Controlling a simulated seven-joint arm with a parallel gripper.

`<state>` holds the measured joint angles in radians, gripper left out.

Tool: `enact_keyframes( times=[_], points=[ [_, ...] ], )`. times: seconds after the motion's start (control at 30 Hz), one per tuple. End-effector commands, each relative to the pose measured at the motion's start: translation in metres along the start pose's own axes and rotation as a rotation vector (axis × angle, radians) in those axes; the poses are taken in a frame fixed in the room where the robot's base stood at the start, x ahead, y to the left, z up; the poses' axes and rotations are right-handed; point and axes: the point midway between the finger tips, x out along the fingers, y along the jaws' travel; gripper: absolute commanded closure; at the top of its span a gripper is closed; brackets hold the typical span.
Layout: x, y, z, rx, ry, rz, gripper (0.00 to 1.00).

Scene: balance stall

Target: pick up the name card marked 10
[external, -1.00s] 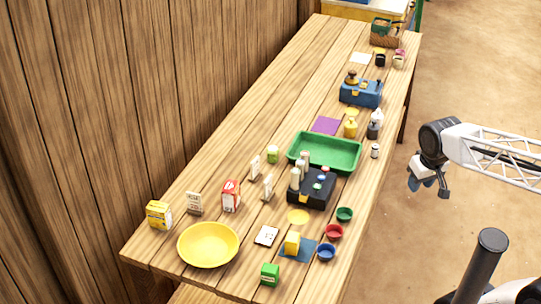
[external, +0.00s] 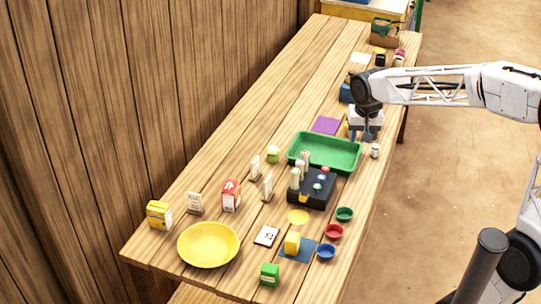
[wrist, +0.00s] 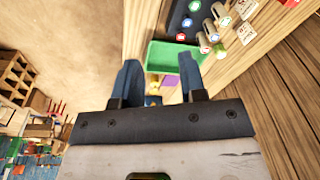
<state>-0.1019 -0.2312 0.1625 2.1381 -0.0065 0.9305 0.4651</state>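Several small white cards are in the external view, and their marks are too small to read surely. One card (external: 266,236) lies flat near the yellow bowl; others stand upright, one (external: 194,203) by the yellow box and two (external: 255,167) (external: 267,187) left of the black device. I cannot tell for certain which is marked 10. My gripper (external: 360,136) is over the table's right side beyond the green tray, far from these cards. In the wrist view its two blue fingers (wrist: 161,82) are apart with nothing held between them.
The green tray (external: 326,167) and black device with posts (external: 313,201) lie between my gripper and the near cards. A yellow bowl (external: 208,245), red-white carton (external: 230,196), yellow box (external: 158,214) and small bowls (external: 334,232) are near. The table's left strip is mostly clear.

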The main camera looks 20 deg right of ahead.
Motion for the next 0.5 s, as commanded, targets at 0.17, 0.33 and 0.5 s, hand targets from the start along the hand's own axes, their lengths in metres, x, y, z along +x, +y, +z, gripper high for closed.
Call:
enact_keyframes(
  times=[0.17, 0.33, 0.5],
  points=[
    [0.017, -0.030, -0.034, 0.056, -0.017, 0.006, 0.62],
    [0.035, -0.059, -0.064, 0.111, -0.030, 0.011, 0.62],
    [0.057, -0.088, -0.092, 0.167, -0.044, 0.019, 0.62]
  ],
)
